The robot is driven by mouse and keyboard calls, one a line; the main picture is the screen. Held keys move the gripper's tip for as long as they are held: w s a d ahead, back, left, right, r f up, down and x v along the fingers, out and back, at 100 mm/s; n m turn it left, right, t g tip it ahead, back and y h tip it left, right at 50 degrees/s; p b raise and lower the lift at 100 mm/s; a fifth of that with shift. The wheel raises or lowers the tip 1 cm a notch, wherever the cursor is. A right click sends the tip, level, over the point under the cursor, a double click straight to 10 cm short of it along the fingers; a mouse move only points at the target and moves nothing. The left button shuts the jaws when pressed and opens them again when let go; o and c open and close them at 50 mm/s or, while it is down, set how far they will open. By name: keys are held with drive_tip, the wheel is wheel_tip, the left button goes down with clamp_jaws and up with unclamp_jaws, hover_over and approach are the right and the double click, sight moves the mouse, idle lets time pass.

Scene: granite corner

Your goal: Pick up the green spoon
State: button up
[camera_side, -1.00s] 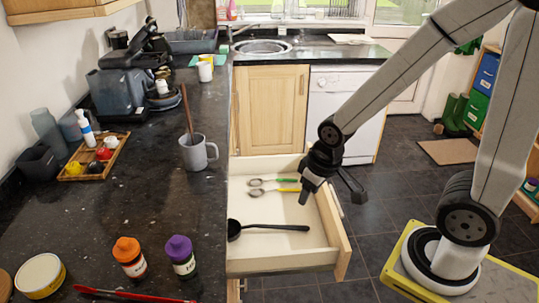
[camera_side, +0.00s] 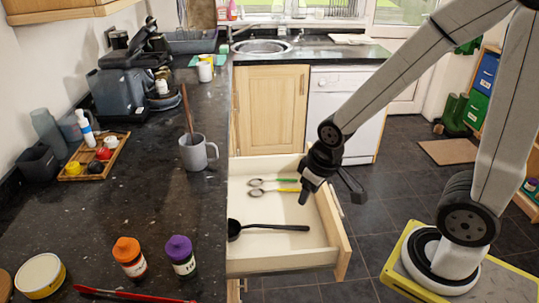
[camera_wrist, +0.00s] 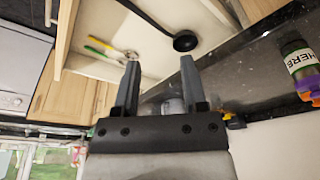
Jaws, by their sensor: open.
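The green spoon lies in the open drawer, its green handle (camera_side: 286,180) to the right and its metal bowl to the left. It also shows in the wrist view (camera_wrist: 95,49), left of the fingers. A yellow-handled spoon (camera_side: 287,190) lies right beside it, on the side towards the black ladle (camera_side: 268,227). My gripper (camera_side: 305,196) is above the right part of the drawer, to the right of both spoon handles. In the wrist view its two fingers (camera_wrist: 160,64) are apart with nothing held between them.
The wooden drawer (camera_side: 335,225) has raised walls around the spoons. The dark counter (camera_side: 130,215) stands higher on the left, with a grey mug (camera_side: 197,155), orange-capped (camera_side: 129,257) and purple-capped (camera_side: 181,257) jars. The drawer floor between spoons and ladle is clear.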

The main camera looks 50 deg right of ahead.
drive_tip(key=c, duration=0.4)
